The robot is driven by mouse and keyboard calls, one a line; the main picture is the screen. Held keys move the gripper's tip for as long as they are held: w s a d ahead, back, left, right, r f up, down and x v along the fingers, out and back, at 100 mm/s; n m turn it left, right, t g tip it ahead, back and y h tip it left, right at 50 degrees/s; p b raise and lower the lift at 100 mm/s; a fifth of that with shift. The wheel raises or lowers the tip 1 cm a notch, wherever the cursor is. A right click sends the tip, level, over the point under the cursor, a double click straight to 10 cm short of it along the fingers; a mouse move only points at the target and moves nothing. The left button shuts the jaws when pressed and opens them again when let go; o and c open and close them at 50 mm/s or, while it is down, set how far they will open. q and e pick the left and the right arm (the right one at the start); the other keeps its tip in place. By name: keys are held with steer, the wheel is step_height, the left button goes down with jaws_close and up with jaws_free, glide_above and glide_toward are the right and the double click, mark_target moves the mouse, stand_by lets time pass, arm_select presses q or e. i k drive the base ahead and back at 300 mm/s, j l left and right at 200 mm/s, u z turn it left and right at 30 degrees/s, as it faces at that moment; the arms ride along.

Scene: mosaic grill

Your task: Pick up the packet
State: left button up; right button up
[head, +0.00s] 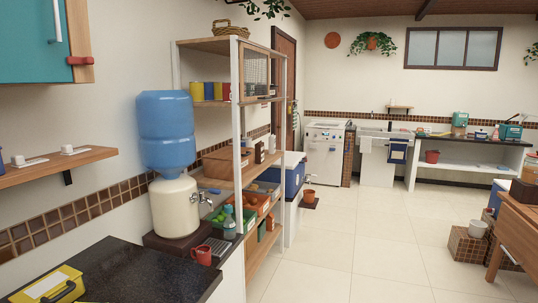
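I cannot make out for certain which thing is the packet. Small yellow, blue and red containers (209,91) stand on the upper level of the shelf rack (239,130); they are too small to tell whether one is a packet. A yellow item with a dark handle (50,287) lies on the black counter (135,277) at the bottom left, cut by the picture's edge. Neither of my grippers shows in the head view.
A blue water bottle on a cream dispenser (174,209) stands at the counter's far end, near a red mug (201,255). A wooden table (519,230) and tiled blocks (467,244) stand at the right. The tiled floor (380,240) between is clear.

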mark_target(260, 147)
steer(key=i+l+z, duration=0.35)
steer(key=i+z, duration=0.3)
steer(key=i, duration=0.2)
steer(key=i+l+z, duration=0.1)
steer(key=i+z, duration=0.25)
steer(key=i, duration=1)
steer(key=i+u, duration=0.1)
steer(key=i, duration=0.35)
steer(key=i+l+u, duration=0.15)
steer(key=i, duration=0.3)
steer(key=i+l+u, duration=0.1)
steer(key=i, duration=0.3)
steer(key=i+l+u, duration=0.2)
steer(key=i+u, duration=0.25)
steer(key=i+l+u, duration=0.85)
steer(key=l, duration=0.2)
steer(key=i, duration=0.05)
